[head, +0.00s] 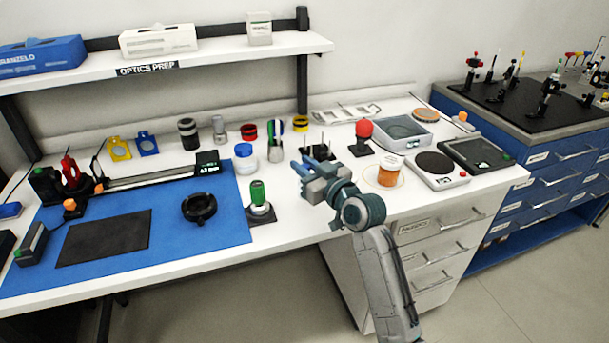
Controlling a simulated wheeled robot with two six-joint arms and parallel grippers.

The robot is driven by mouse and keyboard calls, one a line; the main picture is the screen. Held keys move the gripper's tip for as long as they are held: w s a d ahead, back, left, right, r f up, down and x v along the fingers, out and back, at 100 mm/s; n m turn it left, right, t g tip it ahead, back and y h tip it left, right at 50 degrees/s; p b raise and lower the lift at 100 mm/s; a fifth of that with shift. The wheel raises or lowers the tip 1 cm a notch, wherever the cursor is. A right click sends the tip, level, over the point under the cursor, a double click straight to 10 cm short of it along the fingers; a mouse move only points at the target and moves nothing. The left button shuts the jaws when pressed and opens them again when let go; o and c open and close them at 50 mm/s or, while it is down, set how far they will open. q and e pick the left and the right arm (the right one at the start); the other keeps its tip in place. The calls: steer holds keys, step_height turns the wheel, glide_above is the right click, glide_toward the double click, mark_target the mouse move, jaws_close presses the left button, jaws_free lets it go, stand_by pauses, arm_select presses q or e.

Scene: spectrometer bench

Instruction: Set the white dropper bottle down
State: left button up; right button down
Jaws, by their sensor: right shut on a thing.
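My right gripper (309,167) is over the front middle of the white bench, to the right of the blue mat, with its fingers pointing away toward the wall. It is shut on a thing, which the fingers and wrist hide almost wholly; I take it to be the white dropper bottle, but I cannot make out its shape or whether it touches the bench. My left gripper is not in view.
A white jar with a blue lid (244,158) and a green-topped post (258,198) stand left of the gripper. A red bulb on a black base (364,129), an orange-labelled jar (389,172) and a round-plated device (436,166) stand right. The blue mat (170,250) lies left.

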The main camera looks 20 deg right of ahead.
step_height(320, 180, down, 3)
steer(key=shift+f+p, duration=0.1)
steer(key=shift+p, duration=0.25)
steer(key=shift+f, duration=0.15)
steer(key=shift+f, duration=0.2)
steer(key=c, duration=1.3)
jaws_free()
steer(key=shift+o, duration=0.2)
steer(key=shift+r, duration=0.1)
